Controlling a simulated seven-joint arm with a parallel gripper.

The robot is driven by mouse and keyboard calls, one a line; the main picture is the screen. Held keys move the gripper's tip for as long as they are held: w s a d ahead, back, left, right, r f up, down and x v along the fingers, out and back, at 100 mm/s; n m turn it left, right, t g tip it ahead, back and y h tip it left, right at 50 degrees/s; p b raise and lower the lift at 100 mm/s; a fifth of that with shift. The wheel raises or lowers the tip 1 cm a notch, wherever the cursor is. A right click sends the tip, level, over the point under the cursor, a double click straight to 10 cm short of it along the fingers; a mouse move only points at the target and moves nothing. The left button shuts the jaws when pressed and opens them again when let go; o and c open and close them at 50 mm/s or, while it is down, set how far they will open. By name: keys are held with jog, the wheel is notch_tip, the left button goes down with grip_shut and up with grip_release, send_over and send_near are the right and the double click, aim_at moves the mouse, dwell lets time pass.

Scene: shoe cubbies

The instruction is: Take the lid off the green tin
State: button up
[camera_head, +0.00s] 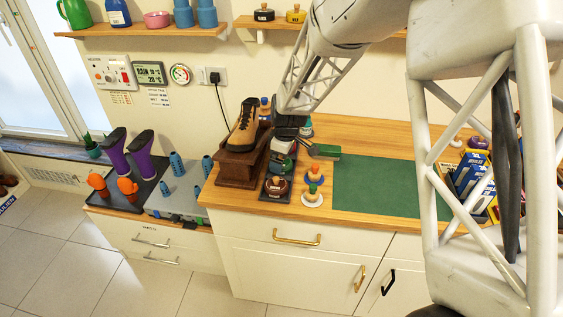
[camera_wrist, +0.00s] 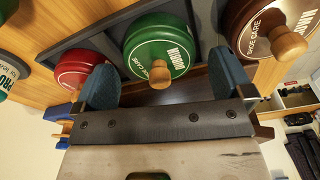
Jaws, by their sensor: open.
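The green tin (camera_wrist: 160,48) has a round green lid with white lettering and a wooden knob (camera_wrist: 160,74). It sits in a dark tray (camera_wrist: 112,42) between a red tin (camera_wrist: 78,72) and a brown tin (camera_wrist: 268,28). My gripper (camera_wrist: 163,72) is open, its two blue-padded fingers spread to either side of the knob in the wrist view. I cannot tell whether the fingertips are level with the knob. No contact shows. In the head view my gripper (camera_head: 287,140) hangs over the tray, hiding much of the green tin; the brown tin (camera_head: 276,186) shows in front.
A boot (camera_head: 243,128) on a wooden stand (camera_head: 240,168) is close on the left. A green-topped brush (camera_head: 325,152) and small knobbed pots (camera_head: 313,197) are close on the right. The green mat (camera_head: 377,187) is clear.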

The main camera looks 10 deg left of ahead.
dwell(0.4)
jog(key=c, duration=1)
jog(key=shift+r, duration=0.15)
jog(key=shift+r, duration=0.75)
notch_tip(320, 180, up, 2)
jog(key=shift+s, duration=0.1)
jog(key=s+d, duration=0.2)
jog(key=s, duration=0.2)
jog(key=s+d, duration=0.2)
jog(key=s, duration=0.3)
jog(key=s+d+r, duration=0.1)
jog(key=s+d, duration=0.1)
jog(key=s, duration=0.3)
jog(key=shift+s+d+r, duration=0.1)
jog(key=shift+s+d, duration=0.1)
jog(key=shift+s, duration=0.05)
